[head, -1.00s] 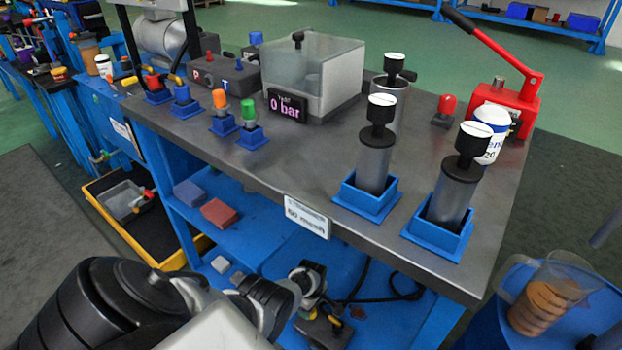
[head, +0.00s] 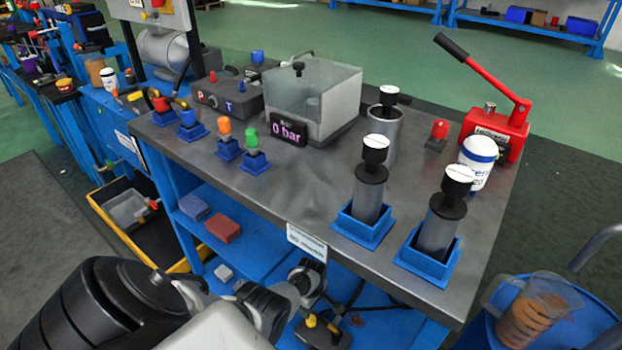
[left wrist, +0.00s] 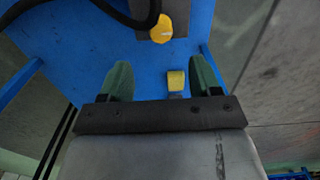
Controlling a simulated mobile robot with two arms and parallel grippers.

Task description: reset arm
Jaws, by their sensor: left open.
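My left gripper (left wrist: 162,74) shows in the left wrist view with its two green fingers spread wide. Nothing is held between them. A yellow piece (left wrist: 176,82) shows in the gap between the fingers, and a round yellow knob (left wrist: 161,29) beyond them beside a black hose; I cannot tell how far off these are. In the head view my left arm comes in at the lower left and reaches in front of the blue bench's lower shelf. Its fingers cannot be made out clearly there. My right gripper is in neither view.
The grey bench top (head: 290,190) holds a clear box (head: 320,100), two cylinders in blue holders (head: 362,228) (head: 428,257), a red hand pump (head: 497,130) and a white bottle (head: 477,163). A jug (head: 533,312) stands on a blue drum at the lower right.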

